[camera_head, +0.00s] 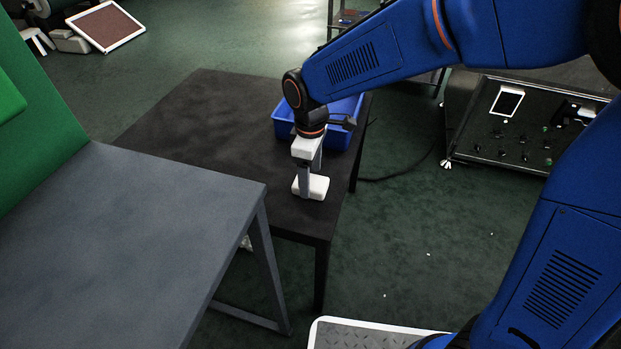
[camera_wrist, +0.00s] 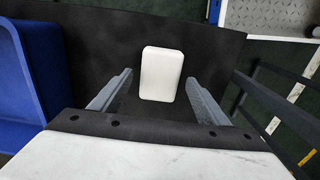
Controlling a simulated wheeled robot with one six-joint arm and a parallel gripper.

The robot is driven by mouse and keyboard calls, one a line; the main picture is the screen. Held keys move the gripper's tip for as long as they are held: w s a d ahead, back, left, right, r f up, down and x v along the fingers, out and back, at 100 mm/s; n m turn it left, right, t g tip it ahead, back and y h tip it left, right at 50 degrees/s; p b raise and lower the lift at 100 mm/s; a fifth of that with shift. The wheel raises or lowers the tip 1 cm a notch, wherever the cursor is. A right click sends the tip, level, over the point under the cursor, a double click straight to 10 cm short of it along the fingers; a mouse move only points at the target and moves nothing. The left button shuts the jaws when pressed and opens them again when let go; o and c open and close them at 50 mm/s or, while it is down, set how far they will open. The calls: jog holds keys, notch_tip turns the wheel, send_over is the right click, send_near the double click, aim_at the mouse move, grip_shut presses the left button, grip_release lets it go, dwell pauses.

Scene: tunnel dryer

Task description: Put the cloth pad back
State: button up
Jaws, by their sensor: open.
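The cloth pad (camera_head: 316,187) is a small white block with rounded corners. It lies on the black table (camera_head: 190,120) near its right front edge. In the wrist view the pad (camera_wrist: 161,73) lies between and a little beyond the two grey fingers. My gripper (camera_head: 308,178) points down over the pad, its fingers reaching to about the pad's level in the head view. In the wrist view my gripper (camera_wrist: 157,88) is open, with a gap on each side of the pad. Whether a finger touches the pad cannot be told.
A blue bin (camera_head: 284,122) stands on the black table just behind my gripper; it also shows at the left of the wrist view (camera_wrist: 28,75). A grey bench (camera_head: 130,230) is at the left front. A dark control panel (camera_head: 510,125) is at the right. The black table's left part is clear.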

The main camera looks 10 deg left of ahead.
aim_at(312, 182)
notch_tip(312, 182, up, 10)
dwell(0.4)
jog(key=shift+r, duration=0.1)
jog(key=s+d+r+m+t, duration=0.1)
jog(key=d+r+m, duration=0.15)
jog(key=d, duration=0.55)
jog(key=s+d+r+m+y, duration=0.1)
jog(key=d+m, duration=0.2)
jog(key=d, duration=0.5)
jog(key=s+d+r+m+t, duration=0.1)
jog(key=s+d+r+m, duration=0.15)
jog(key=d, duration=0.55)
jog(key=s+d+f+m+t+h, duration=0.1)
jog(key=s+d+f+m, duration=0.3)
jog(key=s+d+m, duration=0.4)
jog(key=shift+s+d+t, duration=0.9)
jog(key=shift+s+d, duration=0.75)
jog(key=shift+d, duration=1.5)
jog(key=shift+f, duration=0.1)
